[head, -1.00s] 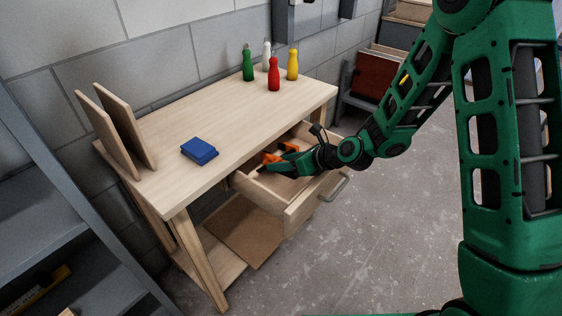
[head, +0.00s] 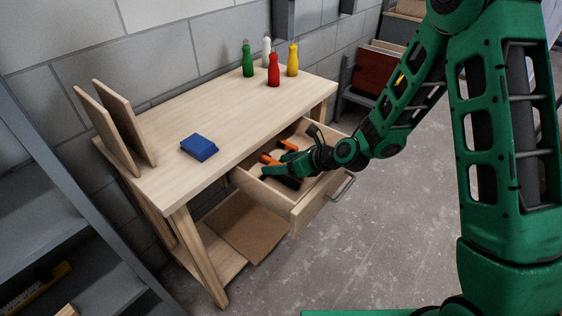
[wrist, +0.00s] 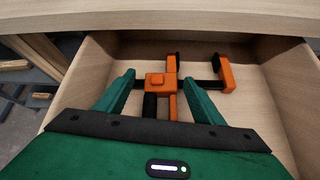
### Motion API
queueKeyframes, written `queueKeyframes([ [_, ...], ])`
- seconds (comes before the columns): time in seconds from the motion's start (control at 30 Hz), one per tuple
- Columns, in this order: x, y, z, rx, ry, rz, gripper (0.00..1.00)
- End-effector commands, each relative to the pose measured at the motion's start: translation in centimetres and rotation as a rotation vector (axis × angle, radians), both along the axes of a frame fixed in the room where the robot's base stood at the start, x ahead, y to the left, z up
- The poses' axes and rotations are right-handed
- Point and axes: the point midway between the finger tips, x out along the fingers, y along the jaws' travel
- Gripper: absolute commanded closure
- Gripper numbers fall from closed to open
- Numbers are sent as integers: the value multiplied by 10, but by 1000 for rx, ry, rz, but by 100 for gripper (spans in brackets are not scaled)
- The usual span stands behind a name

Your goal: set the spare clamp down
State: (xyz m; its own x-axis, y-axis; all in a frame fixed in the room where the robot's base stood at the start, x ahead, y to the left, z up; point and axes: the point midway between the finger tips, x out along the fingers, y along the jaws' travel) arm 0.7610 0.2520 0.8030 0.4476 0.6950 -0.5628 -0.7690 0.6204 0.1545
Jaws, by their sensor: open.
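The orange and black clamp (wrist: 171,82) lies in the open drawer (wrist: 285,75) of the wooden workbench. My gripper (wrist: 163,82) is open, with one green finger on each side of the clamp's body. I cannot tell whether the fingers touch it. In the head view my gripper (head: 272,172) is down in the drawer (head: 313,204), and the clamp is partly hidden behind it.
A grey shelf (head: 45,190) stands at the left.

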Motion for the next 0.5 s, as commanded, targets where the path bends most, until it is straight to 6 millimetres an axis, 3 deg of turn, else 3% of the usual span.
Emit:
queueKeyframes([
  [0.27, 2, 1, 5, 4, -7, 0, 38],
  [0.4, 2, 1, 17, 6, -11, 0, 38],
  [0.5, -4, -12, 27, 6, -9, -4, 38],
])
